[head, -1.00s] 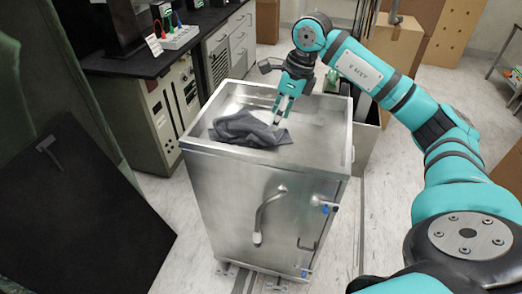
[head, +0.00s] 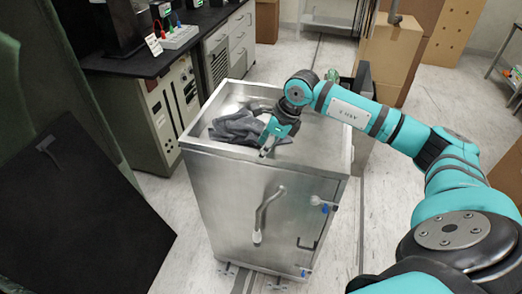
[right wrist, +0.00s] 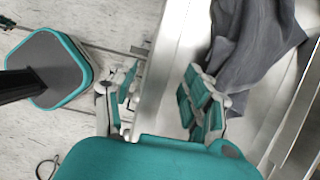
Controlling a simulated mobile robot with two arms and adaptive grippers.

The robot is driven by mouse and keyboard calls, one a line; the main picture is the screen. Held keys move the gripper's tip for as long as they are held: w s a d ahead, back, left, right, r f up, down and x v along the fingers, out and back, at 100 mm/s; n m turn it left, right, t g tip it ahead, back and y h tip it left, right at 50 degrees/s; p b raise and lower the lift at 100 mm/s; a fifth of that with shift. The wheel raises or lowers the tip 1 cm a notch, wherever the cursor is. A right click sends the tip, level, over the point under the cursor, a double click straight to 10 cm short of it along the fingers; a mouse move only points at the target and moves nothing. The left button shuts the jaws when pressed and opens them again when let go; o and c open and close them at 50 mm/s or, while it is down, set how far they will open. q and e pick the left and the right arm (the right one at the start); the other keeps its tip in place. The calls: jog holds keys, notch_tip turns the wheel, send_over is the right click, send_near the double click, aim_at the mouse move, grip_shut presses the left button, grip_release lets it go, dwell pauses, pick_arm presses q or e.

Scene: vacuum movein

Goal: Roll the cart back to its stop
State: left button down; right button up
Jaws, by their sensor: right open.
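The cart (head: 218,205) is a brushed steel box with a recessed top and a raised rim. It stands upright in the middle of the head view, with a curved handle (head: 262,215) on its front face. A dark grey cloth (head: 236,126) lies in the top. My right gripper (head: 265,151) is open at the cart's near rim. In the right wrist view, its fingers (right wrist: 162,100) are on either side of the rim (right wrist: 160,62), one over the floor and one over the top. I cannot tell whether they touch it. My left gripper is not in view.
Floor tracks (head: 360,225) run beside and under the cart. A dark bench with drawers (head: 165,110) stands behind it to the left. A black panel (head: 75,215) leans at the left. Cardboard boxes (head: 392,50) stand at the back right. The floor left of the cart is clear.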

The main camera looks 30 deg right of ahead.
jog(key=shift+x, duration=1.55)
grip_shut()
